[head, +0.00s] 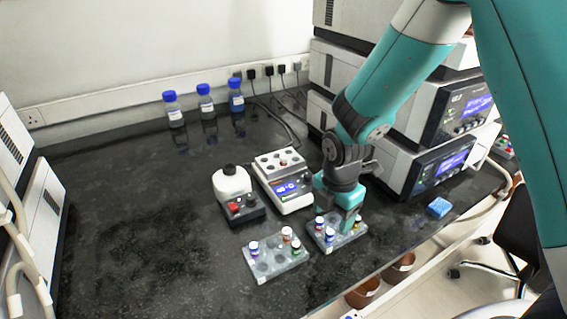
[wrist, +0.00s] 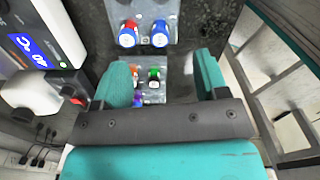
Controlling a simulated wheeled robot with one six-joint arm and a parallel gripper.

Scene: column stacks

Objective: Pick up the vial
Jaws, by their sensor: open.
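My gripper (head: 345,212) points down over the right vial rack (head: 350,238) in the head view. In the wrist view its two teal fingers (wrist: 160,82) stand apart, with nothing held between them. Beyond the gap, vials with an orange-red cap (wrist: 133,73), a green cap (wrist: 154,74) and a purple-blue cap (wrist: 138,99) show in a grey rack, partly hidden by the gripper body. In the head view, blue-capped vials (head: 319,223) stand in the right rack beside the gripper. I cannot tell which vial the task means.
A left rack (head: 275,263) holds several vials. Behind are a heater block with a display (head: 290,195) and a small device with a white top (head: 233,182). Blue-capped bottles (head: 205,100) stand at the wall; stacked instruments (head: 435,165) at right. The table's left middle is clear.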

